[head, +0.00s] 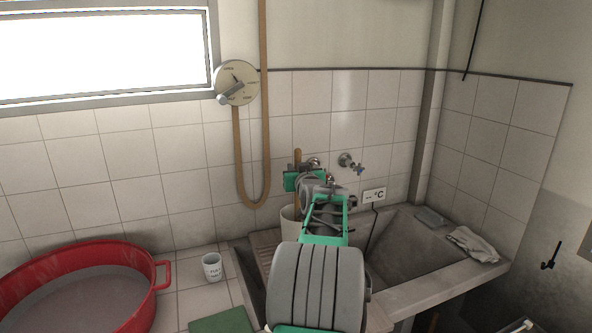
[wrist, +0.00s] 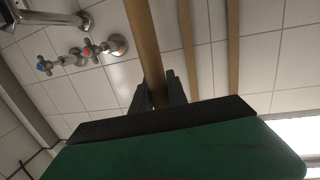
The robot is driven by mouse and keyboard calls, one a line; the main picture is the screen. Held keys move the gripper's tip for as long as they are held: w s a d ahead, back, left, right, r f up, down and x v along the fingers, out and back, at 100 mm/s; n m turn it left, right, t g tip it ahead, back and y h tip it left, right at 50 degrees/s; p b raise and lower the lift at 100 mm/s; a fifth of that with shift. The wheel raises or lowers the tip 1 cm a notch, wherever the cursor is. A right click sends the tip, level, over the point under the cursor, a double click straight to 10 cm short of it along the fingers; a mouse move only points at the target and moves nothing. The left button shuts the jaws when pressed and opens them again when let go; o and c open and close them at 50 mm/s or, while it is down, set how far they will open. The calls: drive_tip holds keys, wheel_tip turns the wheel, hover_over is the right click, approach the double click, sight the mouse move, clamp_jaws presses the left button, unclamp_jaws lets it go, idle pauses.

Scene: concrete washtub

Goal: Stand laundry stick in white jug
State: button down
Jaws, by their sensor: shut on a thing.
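The laundry stick is a light brown wooden rod (wrist: 148,45). In the wrist view my gripper (wrist: 159,94) is shut on it, and the rod runs out past the top edge. The white jug (head: 289,228) stands at the tub's left side, below my gripper and mostly behind my arm. I cannot tell whether the stick's lower end is inside the jug. The jug does not show in the wrist view.
The concrete washtub (head: 415,285) has an open basin right of my arm, with a cloth (head: 472,244) on its rim. Wall taps (head: 352,163) are close behind my gripper. A lettered cup (head: 212,267) and a red basin (head: 155,300) stand left. A brown hose (head: 265,130) hangs on the wall.

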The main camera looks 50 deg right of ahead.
drive_tip(key=c, duration=1.2)
unclamp_jaws()
drive_tip(key=shift+c, duration=0.2)
drive_tip(key=b+v, duration=0.1)
drive_tip(key=v, duration=0.6)
drive_tip(key=shift+s+a, duration=0.25)
drive_tip(key=shift+s, duration=0.1)
